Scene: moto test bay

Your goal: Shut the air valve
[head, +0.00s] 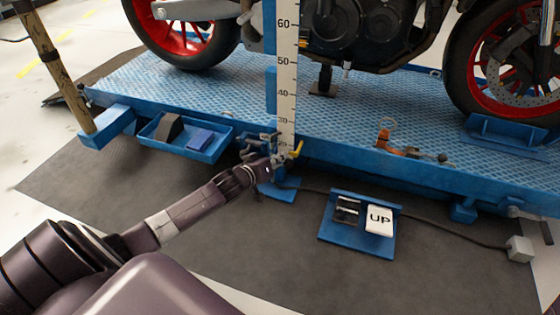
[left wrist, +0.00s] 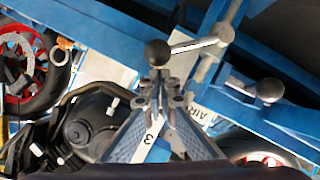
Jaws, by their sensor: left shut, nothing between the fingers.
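My left gripper (head: 276,158) reaches to the front edge of the blue lift, just below the upright ruler. It is shut and empty; its closed fingertips show in the left wrist view (left wrist: 163,82). There, a silver lever with a dark ball knob (left wrist: 158,52) lies just beyond the fingertips; I cannot tell whether they touch. A second dark ball knob (left wrist: 268,90) is to the right, near a white "AIR" label (left wrist: 198,108). I cannot tell which lever is the air valve's. In the head view a small yellow part (head: 297,150) shows beside the gripper. My right gripper is not in view.
The blue lift platform (head: 235,95) carries a motorcycle (head: 365,35). A blue tray (head: 215,155) hangs at its left front edge. A pedal box marked "UP" (head: 345,248) stands on the dark mat with a cable running right. The ruler (head: 287,90) rises close behind my gripper.

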